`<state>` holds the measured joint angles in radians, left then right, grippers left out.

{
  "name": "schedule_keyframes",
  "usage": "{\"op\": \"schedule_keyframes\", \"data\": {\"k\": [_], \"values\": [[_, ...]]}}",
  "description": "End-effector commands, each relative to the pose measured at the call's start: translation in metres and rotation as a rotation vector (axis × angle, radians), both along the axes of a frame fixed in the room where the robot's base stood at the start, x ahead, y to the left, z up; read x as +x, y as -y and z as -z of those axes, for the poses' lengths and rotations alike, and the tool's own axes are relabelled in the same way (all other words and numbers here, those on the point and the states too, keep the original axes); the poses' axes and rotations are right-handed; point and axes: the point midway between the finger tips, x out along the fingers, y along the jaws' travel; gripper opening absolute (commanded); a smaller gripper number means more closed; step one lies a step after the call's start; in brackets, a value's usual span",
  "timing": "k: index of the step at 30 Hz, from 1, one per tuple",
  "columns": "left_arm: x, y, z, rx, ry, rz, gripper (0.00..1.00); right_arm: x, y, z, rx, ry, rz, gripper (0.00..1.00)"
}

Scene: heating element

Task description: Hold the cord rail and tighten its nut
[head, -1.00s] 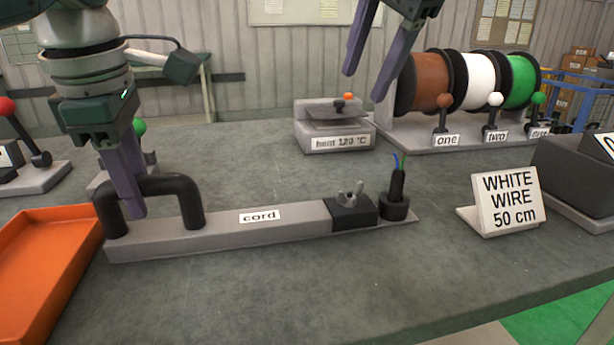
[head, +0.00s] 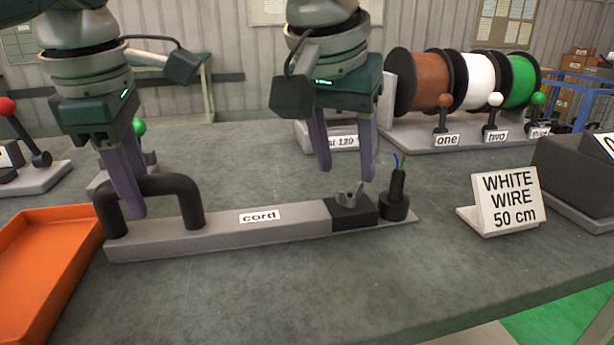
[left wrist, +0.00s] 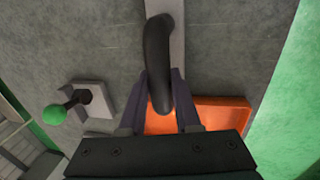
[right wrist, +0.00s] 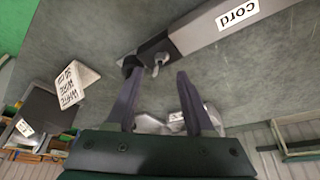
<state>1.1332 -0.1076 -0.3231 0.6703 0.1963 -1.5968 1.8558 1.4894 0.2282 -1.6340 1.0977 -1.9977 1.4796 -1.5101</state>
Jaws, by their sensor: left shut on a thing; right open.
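The grey cord rail (head: 220,238), labelled "cord", lies on the table with a black arched handle (head: 189,204) at its left end. A metal wing nut (head: 349,195) sits on a black block (head: 355,213) near its right end, and it also shows in the right wrist view (right wrist: 160,61). A black cord (head: 397,188) stands upright beside the block. My left gripper (head: 137,212) is shut on the handle, its fingers on both sides of it in the left wrist view (left wrist: 162,110). My right gripper (head: 345,172) is open and empty, pointing down just above and behind the wing nut.
An orange tray (head: 45,260) lies left of the rail. A "WHITE WIRE 50 cm" sign (head: 508,203) stands to the right. Wire spools (head: 480,80) with levers and a heater (head: 312,134) stand behind. The table in front of the rail is clear.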

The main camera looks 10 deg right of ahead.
Motion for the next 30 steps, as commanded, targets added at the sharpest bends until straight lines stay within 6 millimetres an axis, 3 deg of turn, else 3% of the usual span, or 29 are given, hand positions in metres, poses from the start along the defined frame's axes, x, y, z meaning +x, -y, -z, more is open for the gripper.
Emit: {"op": "schedule_keyframes", "data": {"k": [3, 9, 20, 30], "values": [[0.000, 0.000, 0.000, 0.000, 0.000, 0.001, 0.00, 0.006, 0.006, 0.022, -0.002, -0.002, 0.002, 0.53], [0.000, 0.000, 0.000, -0.001, 0.000, 0.001, 0.00, 0.013, 0.011, 0.042, -0.001, 0.000, 0.000, 0.53], [0.000, 0.000, 0.000, -0.001, 0.000, 0.001, 0.00, 0.015, 0.012, 0.046, 0.000, 0.002, -0.002, 0.52], [0.000, 0.000, 0.000, -0.001, 0.000, 0.001, 0.00, 0.015, 0.013, 0.046, 0.000, 0.001, 0.000, 0.14]]}}
